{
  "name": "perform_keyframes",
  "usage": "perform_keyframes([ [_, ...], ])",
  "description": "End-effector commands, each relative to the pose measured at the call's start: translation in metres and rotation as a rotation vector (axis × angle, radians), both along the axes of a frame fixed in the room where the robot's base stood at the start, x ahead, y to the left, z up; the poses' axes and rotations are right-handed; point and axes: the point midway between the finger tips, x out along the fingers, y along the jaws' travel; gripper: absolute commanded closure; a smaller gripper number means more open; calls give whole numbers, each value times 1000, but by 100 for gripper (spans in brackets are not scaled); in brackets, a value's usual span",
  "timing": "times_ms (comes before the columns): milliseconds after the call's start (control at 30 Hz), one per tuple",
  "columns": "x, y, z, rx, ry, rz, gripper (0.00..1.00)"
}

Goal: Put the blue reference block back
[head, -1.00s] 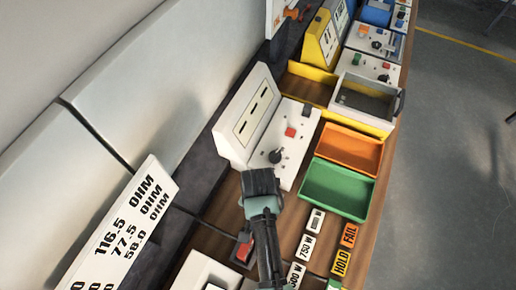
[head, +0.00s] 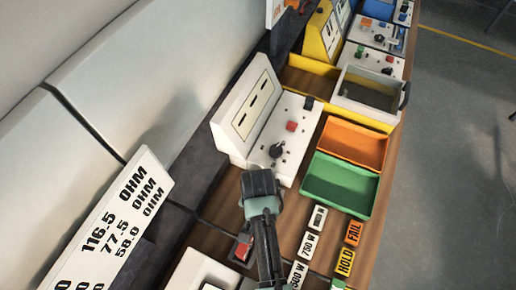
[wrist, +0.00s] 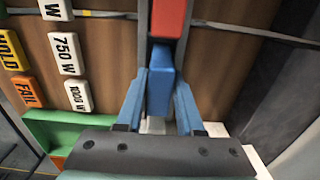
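My gripper (wrist: 160,98) has blue fingers on either side of a blue block (wrist: 160,82) in the wrist view. Both fingers appear to touch the block's sides. In the head view the dark end of my gripper (head: 261,186) is over the wooden bench, just in front of the white sloped instrument; the block and fingertips are hidden there. A red piece (wrist: 168,16) between dark grey sides shows just beyond the block in the wrist view. A red piece in a dark holder (head: 243,248) lies on the bench near the arm in the head view.
The white instrument (head: 240,122) has a knob and red button. A green tray (head: 340,187) and orange tray (head: 352,143) stand to the right. Label tiles, including 750 W (head: 310,245) and HOLD (head: 345,262), lie near them. A cable crosses the bench (head: 290,205).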

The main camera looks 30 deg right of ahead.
Motion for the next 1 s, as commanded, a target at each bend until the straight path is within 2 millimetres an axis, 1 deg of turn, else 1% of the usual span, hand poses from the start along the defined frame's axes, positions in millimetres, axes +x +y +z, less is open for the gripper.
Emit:
perform_keyframes([
  [33, 0, 0, 0, 0, 0, 0, 52],
  [100, 0, 0, 0, 0, 0, 0, 40],
  [133, 0, 0, 0, 0, 0, 0, 35],
  [433, 0, 0, 0, 0, 1, 0, 35],
  [567, 1, 0, 9, -1, -2, 0, 35],
  [667, 1, 0, 24, -1, -3, 0, 35],
  [1000, 1, 0, 98, -1, -6, 0, 35],
])
